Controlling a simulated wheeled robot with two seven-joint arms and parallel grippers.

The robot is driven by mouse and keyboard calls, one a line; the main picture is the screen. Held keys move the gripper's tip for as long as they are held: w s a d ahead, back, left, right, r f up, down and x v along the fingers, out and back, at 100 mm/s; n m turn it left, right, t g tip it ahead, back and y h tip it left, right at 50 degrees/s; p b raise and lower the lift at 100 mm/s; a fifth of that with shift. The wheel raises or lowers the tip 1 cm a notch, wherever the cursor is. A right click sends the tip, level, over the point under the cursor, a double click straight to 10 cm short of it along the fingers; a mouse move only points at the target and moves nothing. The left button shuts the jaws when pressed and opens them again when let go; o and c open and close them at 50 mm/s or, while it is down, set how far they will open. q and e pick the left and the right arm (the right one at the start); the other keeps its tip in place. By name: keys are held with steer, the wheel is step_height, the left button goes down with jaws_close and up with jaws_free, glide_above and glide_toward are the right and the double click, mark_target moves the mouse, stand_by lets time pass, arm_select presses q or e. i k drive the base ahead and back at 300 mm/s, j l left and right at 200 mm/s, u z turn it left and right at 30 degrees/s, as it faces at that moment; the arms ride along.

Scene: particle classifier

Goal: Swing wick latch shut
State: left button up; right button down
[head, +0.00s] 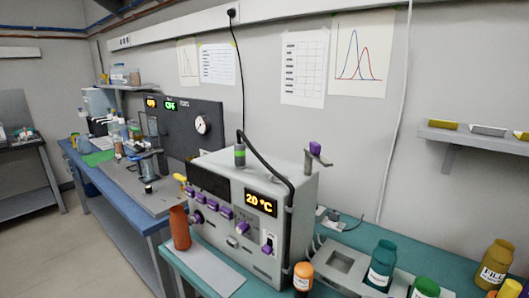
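The classifier (255,190) is a pale grey box on a teal bench, with a lit "20 °C" display (261,203) and several purple controls on its front. A grey arm with a purple knob (315,148) stands raised above the right side of its top; it may be the wick latch, but no label shows. A purple switch (267,248) and a purple knob (242,228) are low on the front. Neither of my grippers is in view.
An orange-brown bottle (180,228) stands before the box's left side. A small orange-capped bottle (303,277), a teal bottle (381,265) and a grey tray (344,268) are to its right. A black hose (282,175) runs over the top and down the front right edge.

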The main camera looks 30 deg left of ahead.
mark_target(315, 150)
steer(key=u, duration=0.7)
steer(key=l+z, duration=0.35)
steer(key=l, duration=0.15)
steer(key=k+l+z, duration=0.1)
steer(key=l+z, duration=0.25)
steer(key=l, duration=0.2)
